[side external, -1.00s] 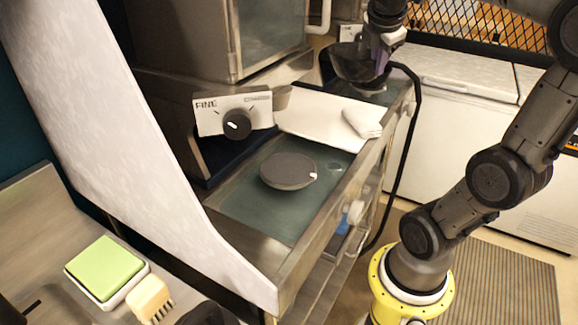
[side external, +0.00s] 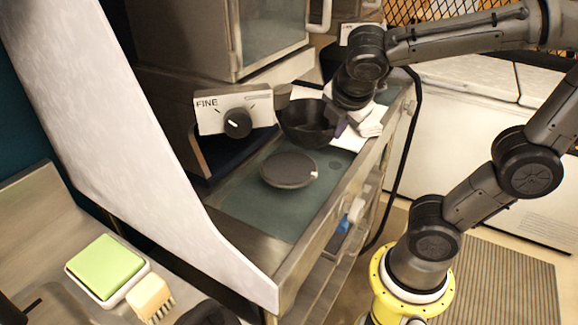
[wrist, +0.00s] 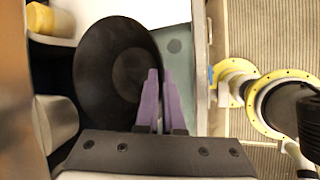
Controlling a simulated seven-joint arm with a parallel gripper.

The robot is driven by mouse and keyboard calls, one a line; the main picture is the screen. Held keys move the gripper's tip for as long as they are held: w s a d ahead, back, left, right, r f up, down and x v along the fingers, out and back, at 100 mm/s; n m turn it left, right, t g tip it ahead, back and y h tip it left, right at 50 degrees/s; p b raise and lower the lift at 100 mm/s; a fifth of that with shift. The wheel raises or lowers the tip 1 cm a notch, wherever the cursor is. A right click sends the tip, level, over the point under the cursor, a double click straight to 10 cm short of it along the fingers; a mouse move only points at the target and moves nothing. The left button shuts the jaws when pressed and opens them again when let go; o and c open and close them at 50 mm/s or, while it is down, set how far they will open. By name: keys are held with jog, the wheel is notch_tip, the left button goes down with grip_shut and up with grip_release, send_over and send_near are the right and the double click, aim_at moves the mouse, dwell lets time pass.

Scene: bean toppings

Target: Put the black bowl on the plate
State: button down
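The black bowl (side external: 303,126) is held in the air in the side view, behind and slightly above the plate. My gripper (side external: 338,122) is at the bowl's right rim. In the wrist view, the purple fingers of my gripper (wrist: 160,78) are close together at the right rim of the bowl (wrist: 108,65), and look closed on it. The plate (side external: 288,171) is a dark grey round disc with a small white mark, lying flat on the teal surface. I cannot make out the plate in the wrist view, where the bowl covers much of the surface.
A white box with a dial marked FINE (side external: 234,113) stands close left of the bowl. The teal surface (side external: 255,205) in front of the plate is clear. A green sponge (side external: 104,266) is at front left.

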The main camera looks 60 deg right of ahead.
jog(key=shift+w+a+r+n+t+y, duration=0.25)
jog(key=shift+w+a+n+t+y, duration=0.1)
jog(key=shift+a+n, duration=0.35)
jog(key=shift+w+a+r+n+t+y, duration=0.25)
jog(key=shift+w+a+n+t, duration=0.15)
jog(key=shift+n, duration=0.5)
jog(key=shift+w+d+r+n+t+y, duration=0.15)
jog(key=shift+w+r+n, duration=0.1)
jog(key=shift+r+n, duration=0.25)
jog(key=shift+w+r+n+t+y, duration=0.1)
jog(key=shift+w+r+n+y, duration=0.1)
jog(key=shift+r+n, duration=0.25)
notch_tip(320, 180, down, 8)
jog(key=c, duration=1)
grip_release()
jog(key=shift+c, duration=0.2)
